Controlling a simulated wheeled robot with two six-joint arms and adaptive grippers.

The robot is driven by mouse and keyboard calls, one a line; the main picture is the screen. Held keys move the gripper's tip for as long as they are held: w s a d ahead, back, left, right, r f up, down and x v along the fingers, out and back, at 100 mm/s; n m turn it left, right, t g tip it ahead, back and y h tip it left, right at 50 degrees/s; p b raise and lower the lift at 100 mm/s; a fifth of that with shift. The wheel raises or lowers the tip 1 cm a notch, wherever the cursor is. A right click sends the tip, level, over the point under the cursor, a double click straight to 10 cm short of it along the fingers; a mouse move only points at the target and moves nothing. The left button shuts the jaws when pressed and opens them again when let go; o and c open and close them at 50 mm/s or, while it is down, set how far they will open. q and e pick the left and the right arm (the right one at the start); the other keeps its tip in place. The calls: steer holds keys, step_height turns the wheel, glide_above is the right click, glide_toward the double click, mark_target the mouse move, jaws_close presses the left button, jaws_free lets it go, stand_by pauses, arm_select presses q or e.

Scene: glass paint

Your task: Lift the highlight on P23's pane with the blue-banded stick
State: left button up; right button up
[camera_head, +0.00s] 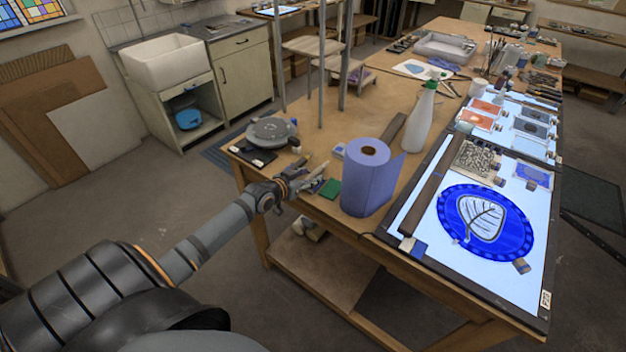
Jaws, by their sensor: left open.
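A round blue pane (466,240) with a pale leaf shape and dark veins lies on the lit light table (420,283). A small label (545,299), too small to read surely, sits at the panel's lower right corner. My left gripper (292,187) is open at the near left table edge, left of the blue paper roll. Slim pale sticks (318,170) lie close by its fingertips; I cannot make out a blue band on any of them, nor whether the fingers touch them. My right gripper is not in view.
A blue paper roll (366,180) stands between my left gripper and the light table. A long dark bar (435,185) lies along the panel's left side.

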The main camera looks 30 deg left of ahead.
arm_select(q)
steer(key=shift+w+f, duration=0.25)
steer(key=shift+w, duration=0.4)
steer(key=shift+s+r, duration=0.1)
steer(key=shift+s, duration=0.05)
steer(key=shift+c, duration=1.4)
jaws_close()
steer(key=shift+r, duration=0.1)
